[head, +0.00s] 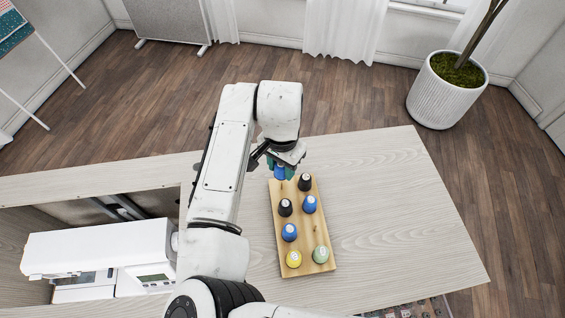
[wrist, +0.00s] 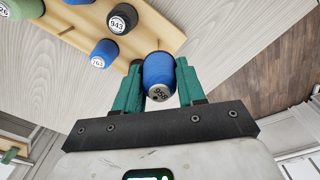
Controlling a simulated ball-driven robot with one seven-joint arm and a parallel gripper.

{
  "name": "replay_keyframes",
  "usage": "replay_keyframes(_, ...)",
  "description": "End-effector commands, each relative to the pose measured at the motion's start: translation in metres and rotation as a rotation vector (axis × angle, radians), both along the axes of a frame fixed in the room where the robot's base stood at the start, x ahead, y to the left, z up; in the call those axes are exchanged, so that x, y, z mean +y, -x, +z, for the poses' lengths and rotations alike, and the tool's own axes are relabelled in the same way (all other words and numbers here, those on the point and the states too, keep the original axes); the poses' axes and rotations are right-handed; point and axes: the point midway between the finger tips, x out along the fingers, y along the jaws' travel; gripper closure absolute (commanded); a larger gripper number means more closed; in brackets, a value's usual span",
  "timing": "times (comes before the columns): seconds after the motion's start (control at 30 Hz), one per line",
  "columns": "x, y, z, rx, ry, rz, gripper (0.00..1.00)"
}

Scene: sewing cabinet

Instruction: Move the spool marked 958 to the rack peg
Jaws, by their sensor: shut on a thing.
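The blue spool marked 958 (wrist: 158,72) is held between the green fingers of my gripper (wrist: 160,82); its marked end faces the wrist camera. In the head view this blue spool (head: 280,172) shows under my gripper (head: 279,166) at the far left end of the wooden rack (head: 302,267). The rack also shows in the wrist view (wrist: 170,30), partly behind the held spool. A bare peg (head: 313,229) stands among the spools on the rack. I cannot tell how high the held spool is above the rack.
The rack carries a black spool marked 943 (wrist: 122,18), a blue one (wrist: 104,53), a yellow one (head: 293,259), a green one (head: 320,254) and others. The pale tabletop (head: 385,210) right of the rack is clear. A white sewing machine (head: 100,250) sits at left.

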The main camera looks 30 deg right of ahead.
Motion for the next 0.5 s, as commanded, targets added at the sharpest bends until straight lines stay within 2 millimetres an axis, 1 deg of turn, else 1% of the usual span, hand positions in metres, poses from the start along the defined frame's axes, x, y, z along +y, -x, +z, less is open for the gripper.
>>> replay_keyframes(0.03, 0.0001, 0.0000, -0.0134, 0.000, -0.001, 0.000, 0.89)
replay_keyframes(0.1, 0.0001, 0.0000, -0.0232, 0.000, -0.001, 0.000, 0.89)
replay_keyframes(0.2, -0.0001, 0.0000, -0.0163, 0.000, 0.000, 0.000, 0.89)
replay_keyframes(0.5, -0.0001, 0.0001, -0.0226, 0.001, 0.000, 0.000, 0.89)
